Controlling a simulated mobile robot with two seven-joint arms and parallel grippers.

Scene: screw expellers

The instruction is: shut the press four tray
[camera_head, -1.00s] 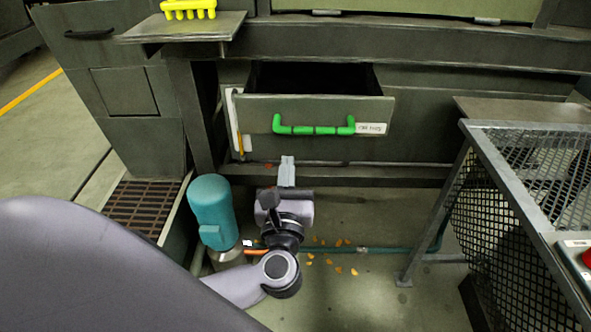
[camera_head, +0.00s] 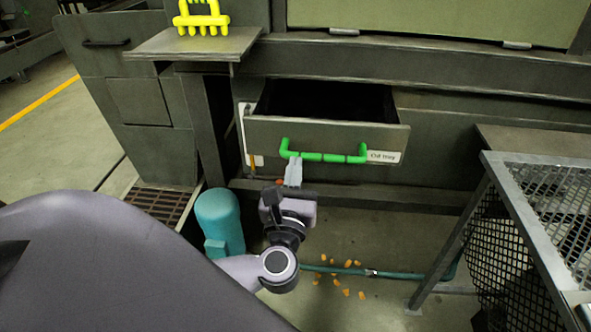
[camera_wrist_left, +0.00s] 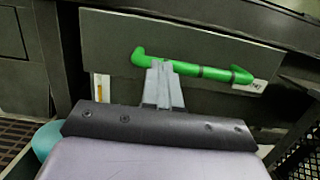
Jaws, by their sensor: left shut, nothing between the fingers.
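The press tray (camera_head: 330,137) is a dark grey drawer standing open, with its dark inside showing from above. A bright green handle (camera_head: 325,157) is on its front, and a white label at the right end reads something like "Cut tray". My left gripper (camera_head: 293,172) is shut and empty, with its fingertips at the left part of the green handle. In the left wrist view the fingertips (camera_wrist_left: 163,68) overlap the left end of the handle (camera_wrist_left: 190,69); I cannot tell whether they touch it. My right gripper is not in view.
A teal motor-like cylinder (camera_head: 219,220) stands left of my left gripper. A metal mesh cage (camera_head: 530,200) stands at the right. Orange scraps and a teal hose (camera_head: 400,274) lie on the floor. A yellow rack-like object (camera_head: 201,18) sits on a shelf (camera_head: 190,45) at upper left.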

